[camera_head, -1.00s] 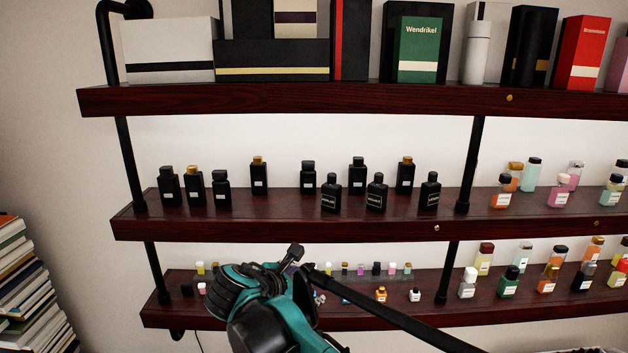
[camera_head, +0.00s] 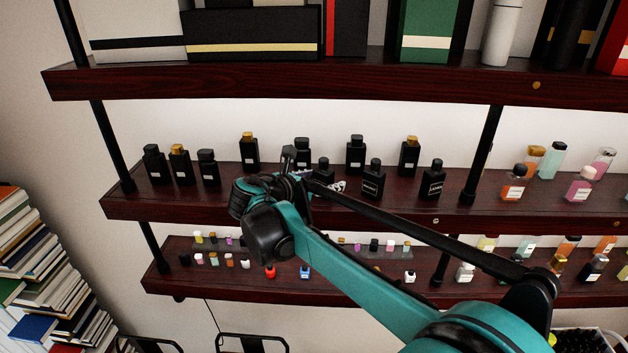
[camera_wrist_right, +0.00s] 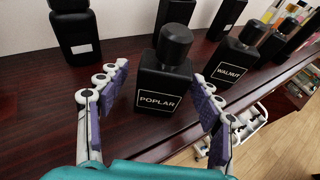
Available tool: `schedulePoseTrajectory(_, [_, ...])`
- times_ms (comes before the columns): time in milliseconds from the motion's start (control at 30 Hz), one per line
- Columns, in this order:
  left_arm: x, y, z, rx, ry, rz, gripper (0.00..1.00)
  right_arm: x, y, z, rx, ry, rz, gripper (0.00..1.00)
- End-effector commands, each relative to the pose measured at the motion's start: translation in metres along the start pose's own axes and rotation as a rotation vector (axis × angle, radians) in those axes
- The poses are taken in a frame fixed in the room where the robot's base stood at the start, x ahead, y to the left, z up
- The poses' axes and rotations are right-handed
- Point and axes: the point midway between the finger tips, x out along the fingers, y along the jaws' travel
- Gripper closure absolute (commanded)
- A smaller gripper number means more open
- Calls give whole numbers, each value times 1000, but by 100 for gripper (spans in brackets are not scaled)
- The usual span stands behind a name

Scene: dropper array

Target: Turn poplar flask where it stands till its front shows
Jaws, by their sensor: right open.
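The poplar flask (camera_wrist_right: 163,78) is a squat black bottle with a dark round cap and a white-framed "POPLAR" label facing the wrist camera. It stands upright on the middle shelf; in the head view the flask (camera_head: 323,170) is partly hidden by my right gripper (camera_head: 313,172). In the wrist view my right gripper (camera_wrist_right: 158,110) is open, with one finger on each side of the flask. Gaps show between fingers and flask, and it holds nothing. My left gripper is not in view.
The walnut flask (camera_wrist_right: 234,60) stands close to the right of the right finger; it also shows in the head view (camera_head: 372,182). A taller black bottle (camera_wrist_right: 77,35) stands behind left. The dark wood shelf (camera_wrist_right: 35,95) is bare at left, with its front edge near the gripper.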

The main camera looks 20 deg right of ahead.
Motion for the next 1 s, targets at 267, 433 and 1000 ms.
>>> schedulePoseTrajectory(267, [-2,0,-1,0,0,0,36,9,0,0,0,0,0,34])
schedulePoseTrajectory(433, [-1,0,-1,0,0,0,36,9,0,0,0,1,0,45])
schedulePoseTrajectory(1000, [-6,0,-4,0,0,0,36,9,-4,2,-96,1,268,97])
